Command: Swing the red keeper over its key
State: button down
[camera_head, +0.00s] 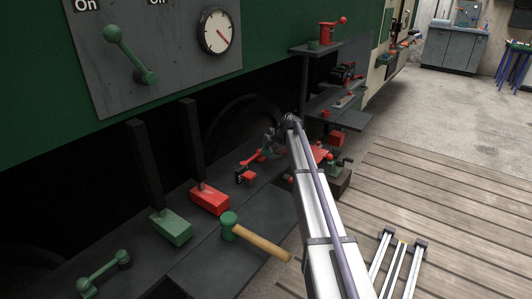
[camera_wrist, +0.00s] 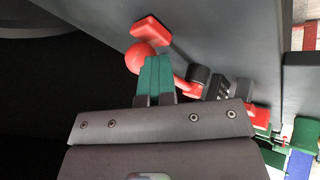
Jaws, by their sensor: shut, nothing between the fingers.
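The red keeper shows in the wrist view as a lever with a ball end (camera_wrist: 139,58) and a bar running right to a dark round pivot. It also shows in the head view as a small red bar (camera_head: 251,160) on the dark shelf. A small red block (camera_wrist: 152,28), which may be its key, lies just beyond the ball in the wrist view; a red and black piece (camera_head: 244,176) shows near the keeper in the head view. My gripper (camera_wrist: 157,67) has its green fingers together and empty, right beside the ball. Whether they touch cannot be told.
On the shelf stand a red block (camera_head: 209,199) and a green block (camera_head: 171,228) with dark upright bars, a green mallet (camera_head: 230,225) and a green lever (camera_head: 103,274). Red and dark fittings crowd right of my gripper. The wooden floor (camera_head: 450,200) is mostly clear.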

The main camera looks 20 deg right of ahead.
jog(key=shift+s+d+r, duration=0.1)
jog(key=shift+s+d, duration=0.05)
jog(key=shift+s, duration=0.25)
jog(key=s, duration=0.2)
jog(key=s+d+r+p, duration=0.1)
jog(key=shift+s, duration=0.25)
jog(key=p+v, duration=0.8)
jog(key=v, duration=0.1)
jog(key=shift+w+d+r, duration=0.2)
jog(key=shift+w+d, duration=0.1)
